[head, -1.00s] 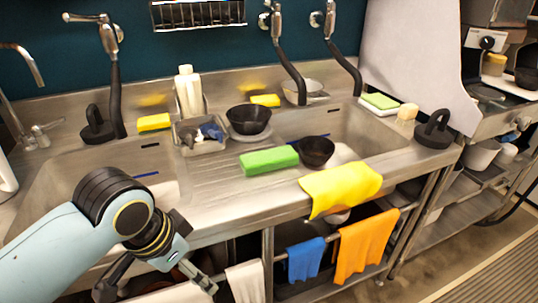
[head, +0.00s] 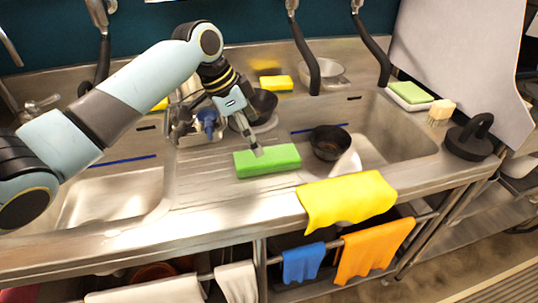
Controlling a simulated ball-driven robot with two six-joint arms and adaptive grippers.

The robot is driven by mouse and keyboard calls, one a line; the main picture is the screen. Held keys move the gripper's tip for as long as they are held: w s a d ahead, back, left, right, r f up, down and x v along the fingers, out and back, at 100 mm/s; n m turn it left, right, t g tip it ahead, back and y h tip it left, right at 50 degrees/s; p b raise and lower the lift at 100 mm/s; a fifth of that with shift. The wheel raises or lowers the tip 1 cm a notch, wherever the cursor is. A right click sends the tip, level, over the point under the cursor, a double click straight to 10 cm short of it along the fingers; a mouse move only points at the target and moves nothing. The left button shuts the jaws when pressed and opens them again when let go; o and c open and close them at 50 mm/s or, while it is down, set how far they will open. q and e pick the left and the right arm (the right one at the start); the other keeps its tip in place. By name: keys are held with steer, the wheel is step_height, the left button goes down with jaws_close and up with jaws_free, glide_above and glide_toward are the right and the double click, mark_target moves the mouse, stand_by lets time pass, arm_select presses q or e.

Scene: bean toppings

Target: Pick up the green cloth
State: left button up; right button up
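The green item (head: 267,161) looks like a flat block or folded cloth and lies on the ribbed steel between the two basins. Nothing is held between the fingers. My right gripper is not in view.
A dark bowl (head: 329,143) stands just right of the green item. A yellow cloth (head: 346,198) hangs over the front edge. Behind are a metal caddy (head: 196,137) and another dark bowl (head: 264,103). A green-topped sponge (head: 411,92) lies at the back right.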

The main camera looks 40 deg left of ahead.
mark_target(265, 155)
arm_select(q)
steer(key=shift+w+d+f, duration=0.2)
steer(key=shift+f, duration=0.35)
steer(key=shift+w+f, duration=0.15)
steer(key=shift+f, duration=0.1)
steer(key=x, duration=0.3)
steer(key=p+x, duration=0.1)
steer(key=shift+d+f, duration=0.25)
steer(key=shift+d, duration=0.15)
steer(key=shift+f, duration=0.3)
steer(key=shift+c, duration=0.4)
steer(key=c, duration=1.2)
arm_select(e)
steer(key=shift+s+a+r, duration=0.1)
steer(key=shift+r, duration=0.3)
